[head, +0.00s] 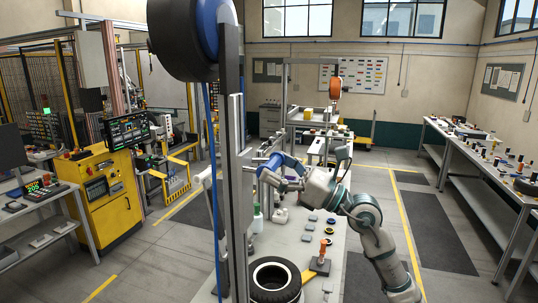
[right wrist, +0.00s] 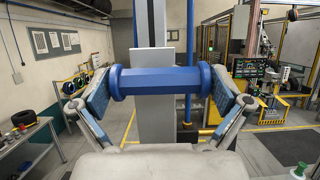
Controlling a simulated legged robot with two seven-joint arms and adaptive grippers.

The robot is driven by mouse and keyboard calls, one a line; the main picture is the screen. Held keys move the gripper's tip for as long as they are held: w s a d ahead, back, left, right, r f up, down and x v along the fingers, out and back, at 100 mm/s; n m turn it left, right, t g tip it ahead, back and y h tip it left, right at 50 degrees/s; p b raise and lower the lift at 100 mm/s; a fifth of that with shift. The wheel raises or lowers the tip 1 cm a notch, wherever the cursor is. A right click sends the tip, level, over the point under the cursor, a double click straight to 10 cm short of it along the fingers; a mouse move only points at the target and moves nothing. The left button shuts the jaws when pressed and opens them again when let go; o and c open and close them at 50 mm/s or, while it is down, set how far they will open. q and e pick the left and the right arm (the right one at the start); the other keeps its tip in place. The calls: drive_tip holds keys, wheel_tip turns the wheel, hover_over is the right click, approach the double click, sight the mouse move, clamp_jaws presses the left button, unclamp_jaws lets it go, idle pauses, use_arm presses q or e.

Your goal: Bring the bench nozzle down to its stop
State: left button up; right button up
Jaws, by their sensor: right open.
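The bench nozzle's exact shape is not clear to me. A blue bar with flanged ends (right wrist: 158,83), probably its handle, lies across a grey upright in the right wrist view. In the head view a blue part (head: 270,162) shows beside the tall grey column (head: 236,150). My right gripper (head: 280,174) is at this blue part. In the right wrist view its open fingers (right wrist: 160,90) stand at either end of the bar; whether the pads touch it I cannot tell. My left gripper is not in view.
A black tyre (head: 272,282) lies at the bench's near end, with an orange-handled tool (head: 322,252) to its right. A large blue and black drum (head: 192,36) sits high on the column. Bottles (head: 257,220) stand behind. A side table (head: 480,150) is at right.

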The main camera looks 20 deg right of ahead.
drive_tip(key=shift+w+a+r, duration=0.2)
drive_tip(key=shift+w+a, duration=0.05)
drive_tip(key=shift+d, duration=0.1)
